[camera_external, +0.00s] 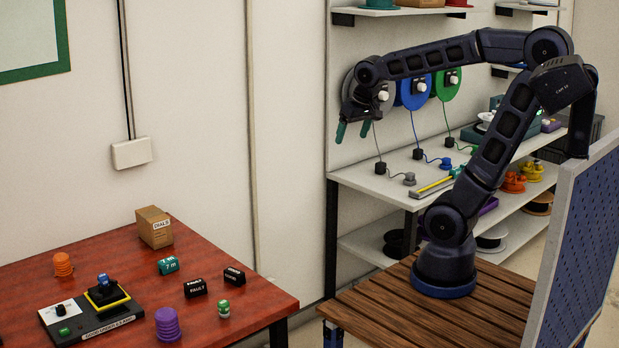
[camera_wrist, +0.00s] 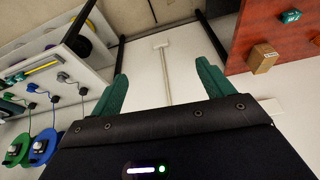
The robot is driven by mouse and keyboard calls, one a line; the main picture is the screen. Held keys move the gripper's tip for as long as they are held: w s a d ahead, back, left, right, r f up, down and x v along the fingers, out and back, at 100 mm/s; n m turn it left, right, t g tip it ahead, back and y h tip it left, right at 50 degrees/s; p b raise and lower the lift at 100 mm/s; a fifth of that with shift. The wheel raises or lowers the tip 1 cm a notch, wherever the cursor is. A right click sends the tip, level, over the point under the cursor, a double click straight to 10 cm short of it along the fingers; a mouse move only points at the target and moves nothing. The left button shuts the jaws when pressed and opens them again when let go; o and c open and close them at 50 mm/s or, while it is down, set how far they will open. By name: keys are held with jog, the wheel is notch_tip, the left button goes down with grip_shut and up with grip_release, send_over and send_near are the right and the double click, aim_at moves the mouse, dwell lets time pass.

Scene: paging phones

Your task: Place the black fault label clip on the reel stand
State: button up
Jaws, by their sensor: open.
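The black fault label clip (camera_external: 195,288), with white lettering that seems to read FAULT, sits on the red-brown table (camera_external: 110,250). A similar black clip (camera_external: 234,276) stands right behind it, its lettering too small to read surely. No piece is plainly marked as the reel stand; grey (camera_external: 382,97), blue (camera_external: 414,92) and green reels (camera_external: 446,84) hang above the white shelf unit (camera_external: 385,185). My gripper (camera_external: 353,130) is open and empty, high in front of the grey reel, away from the table. Its green fingers are apart in the wrist view (camera_wrist: 163,75), and neither black clip shows there.
The table also holds a cardboard box (camera_external: 154,228), a teal clip (camera_external: 168,265), a purple stack (camera_external: 167,325), an orange stack (camera_external: 63,264), a small green-and-white piece (camera_external: 223,309) and a labelled device (camera_external: 85,312). A pegboard panel (camera_external: 580,250) stands at right. A gap separates table and shelf unit.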

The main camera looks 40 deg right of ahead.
jog(key=w+a+f, duration=0.3)
jog(key=w+a, duration=0.5)
jog(key=a, duration=0.4)
send_near(195, 283)
jog(key=shift+m+t+h, duration=0.3)
jog(key=shift+m, duration=0.1)
jog(key=x, duration=1)
jog(key=shift+s+a+f, duration=0.15)
jog(key=shift+a+f, duration=0.05)
jog(key=shift+a, duration=0.05)
jog(key=c, duration=1.1)
